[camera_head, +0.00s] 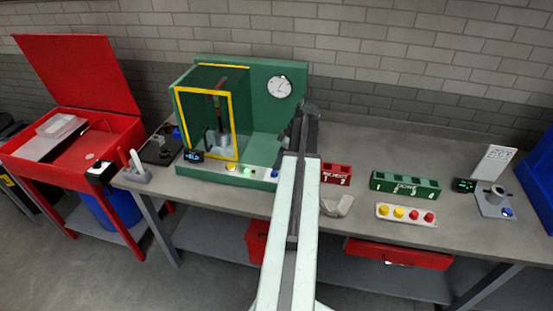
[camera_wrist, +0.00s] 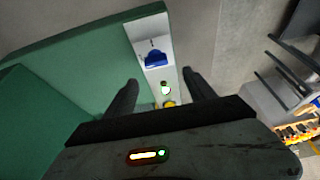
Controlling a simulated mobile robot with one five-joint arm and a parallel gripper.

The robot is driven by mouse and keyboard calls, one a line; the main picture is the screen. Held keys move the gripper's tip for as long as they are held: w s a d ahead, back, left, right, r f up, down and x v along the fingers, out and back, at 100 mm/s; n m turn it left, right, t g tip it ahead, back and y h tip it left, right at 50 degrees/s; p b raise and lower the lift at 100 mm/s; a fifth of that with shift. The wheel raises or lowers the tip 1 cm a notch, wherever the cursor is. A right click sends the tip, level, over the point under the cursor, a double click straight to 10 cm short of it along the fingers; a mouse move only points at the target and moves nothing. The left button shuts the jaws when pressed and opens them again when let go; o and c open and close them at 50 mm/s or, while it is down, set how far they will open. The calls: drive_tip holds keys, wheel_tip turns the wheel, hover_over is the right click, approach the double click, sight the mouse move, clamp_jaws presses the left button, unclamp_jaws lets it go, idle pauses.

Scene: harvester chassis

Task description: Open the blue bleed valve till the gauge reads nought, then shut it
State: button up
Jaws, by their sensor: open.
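The blue bleed valve (camera_wrist: 155,58) is a blue knob at the end of a pale control strip on the green bench rig. In the head view it shows as a small blue spot (camera_head: 274,173) just left of my arm. My gripper (camera_wrist: 160,76) is open and empty, with the knob seen between and beyond its fingertips, apart from them. In the head view my gripper (camera_head: 302,122) is dark and seen from behind. The round white gauge (camera_head: 279,87) is on the rig's green back panel; its reading is too small to tell.
A lit green button (camera_head: 247,170) and a yellow button (camera_head: 231,167) share the strip. A yellow-framed guard (camera_head: 207,122) stands to the left. Right of my arm are a red rack (camera_head: 336,173), a green rack (camera_head: 405,186) and a button box (camera_head: 406,215).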

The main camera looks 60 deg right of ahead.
sight(274, 173)
drive_tip(key=b+x, duration=0.5)
drive_tip(key=d+b+x, duration=0.1)
drive_tip(key=b+x, duration=0.1)
drive_tip(key=shift+s+a+f+b, duration=0.15)
drive_tip(key=shift+s+f+b, duration=0.05)
drive_tip(key=shift+f+b, duration=0.15)
drive_tip(key=shift+r, duration=0.1)
drive_tip(key=c, duration=1.3)
drive_tip(key=shift+w, duration=0.1)
drive_tip(key=shift+c, duration=0.4)
